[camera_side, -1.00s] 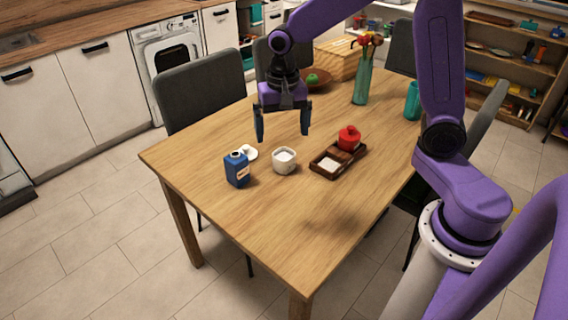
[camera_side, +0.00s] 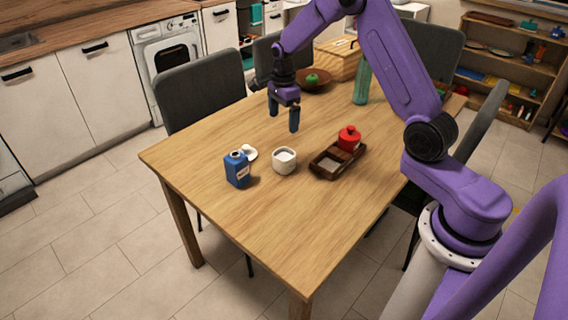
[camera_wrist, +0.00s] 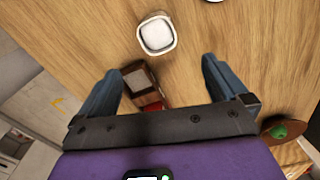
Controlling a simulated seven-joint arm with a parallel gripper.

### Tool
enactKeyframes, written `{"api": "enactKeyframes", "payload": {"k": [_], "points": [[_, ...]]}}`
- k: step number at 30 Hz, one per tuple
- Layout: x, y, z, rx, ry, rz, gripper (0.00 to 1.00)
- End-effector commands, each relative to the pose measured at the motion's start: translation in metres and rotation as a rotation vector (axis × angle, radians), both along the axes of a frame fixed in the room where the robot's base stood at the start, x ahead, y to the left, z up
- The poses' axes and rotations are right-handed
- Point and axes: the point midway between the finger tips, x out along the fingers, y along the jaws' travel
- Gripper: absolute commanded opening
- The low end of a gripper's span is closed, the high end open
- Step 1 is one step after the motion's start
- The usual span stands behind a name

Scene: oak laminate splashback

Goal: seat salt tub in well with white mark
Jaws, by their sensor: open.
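The salt tub, a small white rounded tub with white contents (camera_side: 284,161), stands upright on the table; it also shows in the wrist view (camera_wrist: 157,34). To its right is a dark wooden tray (camera_side: 318,171) with wells. A red lidded pot (camera_side: 349,138) sits in its far well, and the near well looks empty with a pale greyish floor. The tray shows in the wrist view (camera_wrist: 156,91), partly hidden by my gripper. I cannot make out a distinct white mark. My gripper (camera_side: 284,117) is open and empty, above the table and behind the tub; its fingers also frame the wrist view (camera_wrist: 160,66).
A blue bottle (camera_side: 237,170) and a small white round thing (camera_side: 249,153) stand left of the tub. Farther back are a brown bowl with a green fruit (camera_side: 312,79), a wooden box (camera_side: 338,60) and a green glass vase (camera_side: 361,84). The table's front is clear.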

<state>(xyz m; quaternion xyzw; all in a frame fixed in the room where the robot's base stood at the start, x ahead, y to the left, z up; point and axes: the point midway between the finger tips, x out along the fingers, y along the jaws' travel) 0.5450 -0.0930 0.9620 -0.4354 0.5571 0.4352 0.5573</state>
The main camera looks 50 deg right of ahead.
Motion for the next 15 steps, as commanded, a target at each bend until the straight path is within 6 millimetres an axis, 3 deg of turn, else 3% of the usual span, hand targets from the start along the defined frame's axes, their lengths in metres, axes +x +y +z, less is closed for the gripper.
{"api": "enactKeyframes", "payload": {"k": [9,15], "points": [[-0.001,0.001,-0.062,0.0,0.005,0.002,1.0],[-0.001,0.001,-0.089,0.001,0.003,0.002,1.0]]}}
